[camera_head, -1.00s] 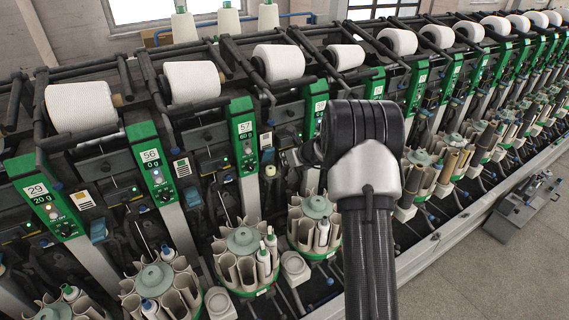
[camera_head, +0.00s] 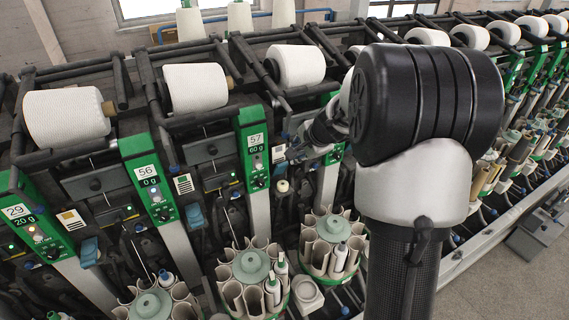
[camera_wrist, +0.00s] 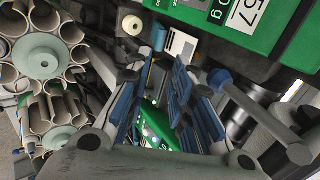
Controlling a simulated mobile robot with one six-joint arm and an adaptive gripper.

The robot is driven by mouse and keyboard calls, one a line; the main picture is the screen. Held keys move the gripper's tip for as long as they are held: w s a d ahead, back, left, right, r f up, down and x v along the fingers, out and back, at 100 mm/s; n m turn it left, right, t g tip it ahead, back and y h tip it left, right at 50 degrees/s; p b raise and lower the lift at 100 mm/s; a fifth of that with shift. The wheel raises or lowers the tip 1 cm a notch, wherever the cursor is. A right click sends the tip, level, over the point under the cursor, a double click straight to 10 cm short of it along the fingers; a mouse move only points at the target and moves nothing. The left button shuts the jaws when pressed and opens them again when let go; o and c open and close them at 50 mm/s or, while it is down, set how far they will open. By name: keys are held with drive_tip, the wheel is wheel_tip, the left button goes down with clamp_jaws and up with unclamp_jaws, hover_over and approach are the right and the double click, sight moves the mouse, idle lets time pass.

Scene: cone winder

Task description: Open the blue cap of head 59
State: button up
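The label of head 59 is not readable in either current view. A green head panel (camera_head: 334,152), to the right of head 57's panel (camera_head: 255,150), is partly hidden by my arm, and its number is covered. My gripper (camera_wrist: 165,90) has blue-padded fingers spread apart with nothing held between them. A green panel with lit buttons (camera_wrist: 155,125) shows between the fingers. In the head view, my gripper (camera_head: 308,142) is in front of the machine, just right of head 57's panel. A blue cap (camera_wrist: 160,37) shows beyond the fingertips beside a white label; I cannot tell which head it belongs to.
Heads 56 (camera_head: 148,178) and 29 (camera_head: 30,222) stand to the left, with blue caps (camera_head: 195,215) beside their panels. Round bobbin magazines (camera_head: 252,268) line the front below. White yarn cones (camera_head: 195,88) sit above. Dark rods (camera_wrist: 262,110) lie close right of the fingers.

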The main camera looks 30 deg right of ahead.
sight(283, 164)
drive_tip(key=b+x, duration=0.1)
drive_tip(key=x, duration=1.2)
drive_tip(key=shift+w+f, duration=0.15)
drive_tip(key=shift+w, duration=0.1)
drive_tip(key=shift+c, duration=0.2)
clamp_jaws()
